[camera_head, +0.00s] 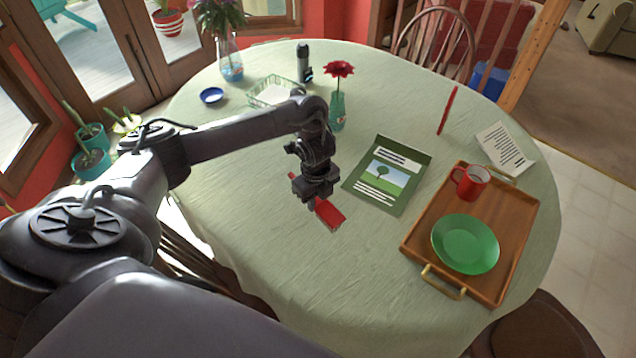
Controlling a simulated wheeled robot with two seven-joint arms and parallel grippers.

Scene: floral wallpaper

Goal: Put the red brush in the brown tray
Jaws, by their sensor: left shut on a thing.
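The red brush (329,215) is on or just above the green tablecloth, below my left gripper (312,200). The gripper points down and is shut on it; the fingers hide the middle of the brush, and a flat red end sticks out toward the lower right. I cannot tell whether the brush touches the cloth. The brown tray (424,224) lies on the right side of the table, with a red mug (470,182) and a green plate (466,244) on it. My right gripper is not in view.
A green booklet (379,203) lies between my left gripper and the tray. A red flower in a vase (338,108), a wire basket (268,95) and a dark bottle (304,62) stand farther back. A thin red stick (447,110) and a paper (505,148) are beyond the tray.

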